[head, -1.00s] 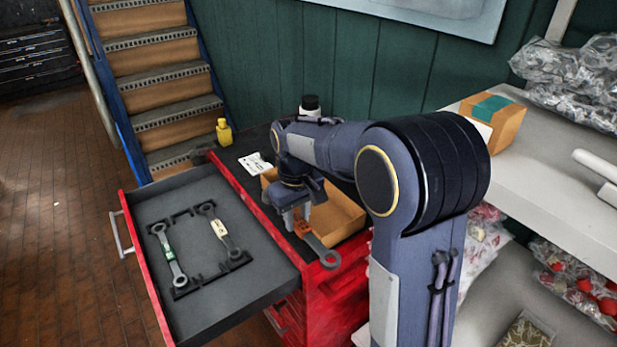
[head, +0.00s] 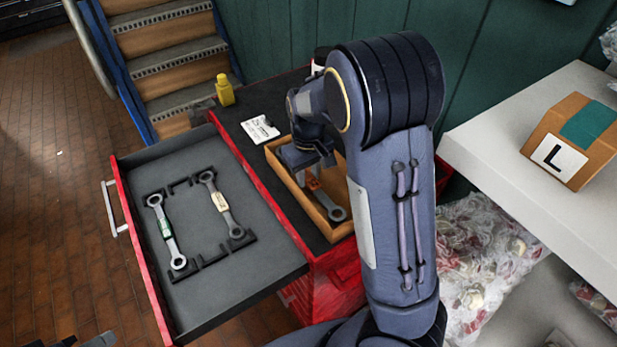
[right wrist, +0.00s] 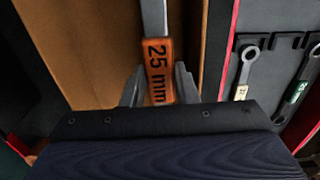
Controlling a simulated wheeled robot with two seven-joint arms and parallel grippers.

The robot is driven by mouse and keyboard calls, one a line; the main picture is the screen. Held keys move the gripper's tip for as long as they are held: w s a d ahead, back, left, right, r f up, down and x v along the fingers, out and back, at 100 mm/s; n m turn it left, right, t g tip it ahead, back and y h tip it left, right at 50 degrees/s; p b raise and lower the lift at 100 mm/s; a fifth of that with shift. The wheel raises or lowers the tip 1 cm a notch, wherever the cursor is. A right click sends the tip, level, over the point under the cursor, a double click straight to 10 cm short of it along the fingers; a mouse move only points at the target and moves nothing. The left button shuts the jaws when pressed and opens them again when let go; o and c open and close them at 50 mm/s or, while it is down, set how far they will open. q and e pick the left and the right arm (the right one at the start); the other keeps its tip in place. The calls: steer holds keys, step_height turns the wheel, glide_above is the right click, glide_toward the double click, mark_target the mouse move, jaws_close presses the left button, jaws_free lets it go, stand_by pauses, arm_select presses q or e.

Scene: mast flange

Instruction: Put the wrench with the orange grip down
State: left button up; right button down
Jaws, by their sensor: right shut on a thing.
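The wrench (head: 337,213) with the orange grip is inside the open wooden tray on the cabinet top. Its ring end points toward the tray's near end. My right gripper (head: 311,178) is shut on the orange grip, reaching down into the tray (head: 281,167). In the right wrist view the orange grip (right wrist: 157,70) reads "25 mm" and sits between my two fingers (right wrist: 158,88). I cannot tell whether the wrench touches the tray floor.
The red cabinet's open drawer (head: 200,300) holds a green-labelled wrench (head: 167,232) and a cream-labelled wrench (head: 220,203) among black holders. A white card (head: 260,129) and a yellow bottle (head: 225,90) are beyond the tray. A grey shelf with a box (head: 572,140) is at right.

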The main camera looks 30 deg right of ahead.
mark_target(308, 177)
step_height(308, 177, down, 2)
steer(key=shift+f, duration=0.1)
steer(key=shift+f, duration=0.1)
steer(key=c, duration=1.4)
jaws_free()
steer(key=shift+r, duration=0.35)
step_height(308, 177, up, 12)
steer(key=shift+f+b, duration=0.2)
steer(key=shift+b, duration=0.2)
